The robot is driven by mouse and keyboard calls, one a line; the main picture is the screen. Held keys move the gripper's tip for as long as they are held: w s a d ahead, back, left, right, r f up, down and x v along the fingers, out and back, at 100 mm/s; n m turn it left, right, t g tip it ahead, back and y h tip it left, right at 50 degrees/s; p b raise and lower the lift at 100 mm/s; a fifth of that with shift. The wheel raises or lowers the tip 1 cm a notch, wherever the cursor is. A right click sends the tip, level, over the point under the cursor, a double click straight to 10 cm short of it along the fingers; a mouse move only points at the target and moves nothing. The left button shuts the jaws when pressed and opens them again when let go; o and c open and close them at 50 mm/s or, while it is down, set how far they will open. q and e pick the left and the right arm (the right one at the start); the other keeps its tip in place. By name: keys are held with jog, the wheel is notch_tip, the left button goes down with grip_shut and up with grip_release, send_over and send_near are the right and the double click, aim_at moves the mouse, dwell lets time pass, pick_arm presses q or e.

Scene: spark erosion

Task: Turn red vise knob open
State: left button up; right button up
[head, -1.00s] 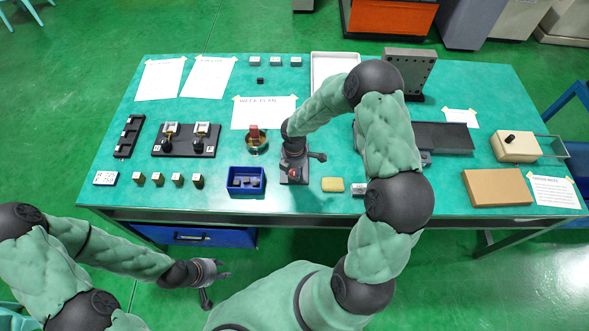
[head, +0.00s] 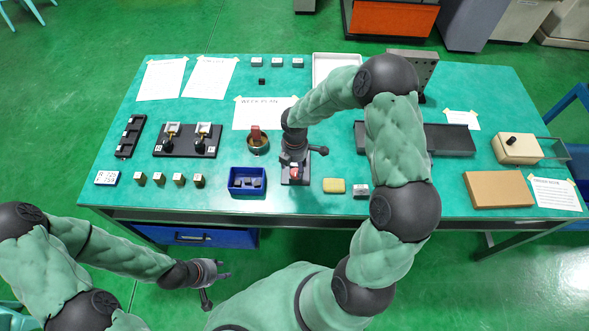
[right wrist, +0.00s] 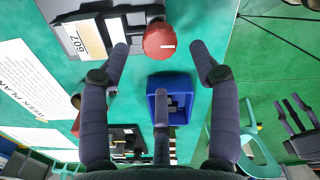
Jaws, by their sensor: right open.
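In the head view the knob (head: 294,168) shows just below my right gripper (head: 294,158), which hides much of the vise. My right gripper (right wrist: 158,50) is open, with two fingers on either side of the knob and the third below it, apart from it. My left gripper (head: 218,282) is in front of the table, empty, with its fingers spread.
A blue bin (head: 247,192) with dark pieces stands just left of the vise. A yellow block (head: 334,186) and a small grey block (head: 361,192) lie to its right. A brass-coloured round holder (head: 258,146) with a red piece stands behind the bin.

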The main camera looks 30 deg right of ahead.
aim_at(294, 173)
notch_tip(294, 173, up, 8)
jog(key=shift+f, duration=0.2)
dwell(0.5)
jog(key=s+a+f+m+y, duration=0.1)
jog(key=s+a+f+m, duration=0.1)
jog(key=a+f+m, duration=0.1)
jog(key=s+a+f+m+y, duration=0.1)
jog(key=s+a+f+m, duration=0.1)
jog(key=a+f, duration=0.2)
jog(key=s+a+f+m+y, duration=0.1)
jog(key=s+a+f+m, duration=0.2)
jog(key=f, duration=0.3)
jog(key=shift+a+m, duration=0.2)
jog(key=shift+m, duration=0.1)
jog(key=s+a+f+m+y, duration=0.1)
jog(key=s+a+f+m, duration=0.25)
jog(key=s+m, duration=0.25)
jog(key=s+a+f+m, duration=0.2)
jog(key=s+f+m, duration=0.2)
jog(key=s+m, duration=0.15)
jog(key=w+d+b+x, duration=0.1)
jog(key=b+x, duration=0.7)
jog(key=b, duration=0.1)
jog(key=shift+w+f, duration=0.2)
jog(key=shift+f, duration=0.2)
jog(key=shift+a+n, duration=0.1)
jog(key=shift+n, duration=0.15)
